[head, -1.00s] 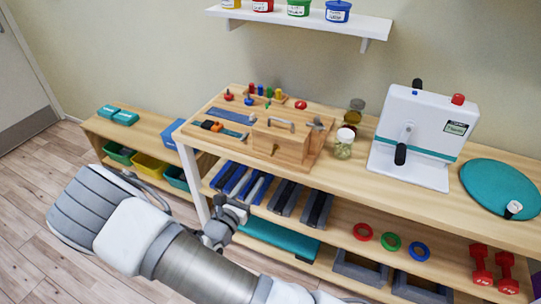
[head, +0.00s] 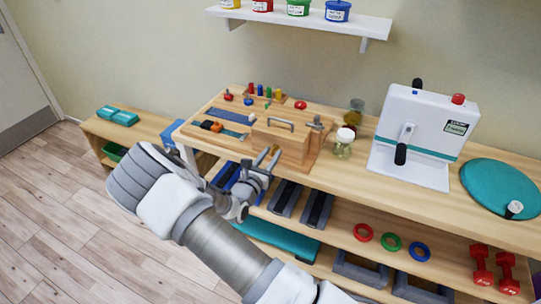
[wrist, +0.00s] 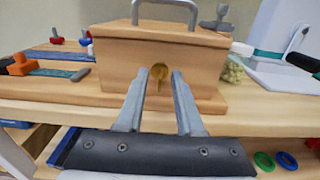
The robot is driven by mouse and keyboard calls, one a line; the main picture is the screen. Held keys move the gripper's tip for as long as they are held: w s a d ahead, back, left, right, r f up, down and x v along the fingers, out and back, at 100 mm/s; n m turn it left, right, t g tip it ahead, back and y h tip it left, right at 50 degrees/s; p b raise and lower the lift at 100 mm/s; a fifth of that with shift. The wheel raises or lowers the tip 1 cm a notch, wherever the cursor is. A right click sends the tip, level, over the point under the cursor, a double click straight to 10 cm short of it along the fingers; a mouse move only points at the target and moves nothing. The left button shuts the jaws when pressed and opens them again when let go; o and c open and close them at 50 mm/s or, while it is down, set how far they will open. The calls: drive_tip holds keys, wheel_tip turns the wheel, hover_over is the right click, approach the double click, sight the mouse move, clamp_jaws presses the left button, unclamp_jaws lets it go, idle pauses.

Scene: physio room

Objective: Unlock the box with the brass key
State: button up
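The wooden box (head: 285,140) stands on the board on the bench, with a grey handle on top. It also fills the middle of the wrist view (wrist: 115,60). The brass key (wrist: 159,71) shows at the middle of the box's front face; how deep it sits in the lock I cannot tell. My gripper (wrist: 161,75) is open, its two fingers (head: 268,154) pointing at the box front. In the wrist view the key appears between the fingertips, with a gap on each side. In the head view my fingers hide the key.
The board (head: 205,132) carries latches, knobs and coloured pegs left of the box. A jar (head: 343,142) and a white device (head: 415,130) stand to its right. The bench's front edge runs below my fingers. Lower shelves hold weights and rings (head: 390,242).

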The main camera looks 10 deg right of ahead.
clamp_jaws()
drive_tip(key=shift+m, duration=0.3)
drive_tip(key=m+b, duration=0.3)
drive_tip(key=m, duration=0.1)
drive_tip(key=m+b, duration=0.3)
drive_tip(key=m, duration=0.2)
drive_tip(key=m+b, duration=0.3)
drive_tip(key=m, duration=0.1)
drive_tip(key=shift+s+d+f, duration=0.1)
drive_tip(key=shift+f, duration=0.3)
drive_tip(key=m+b, duration=0.3)
drive_tip(key=b, duration=0.1)
drive_tip(key=shift+r, duration=0.15)
drive_tip(key=shift+m, duration=0.3)
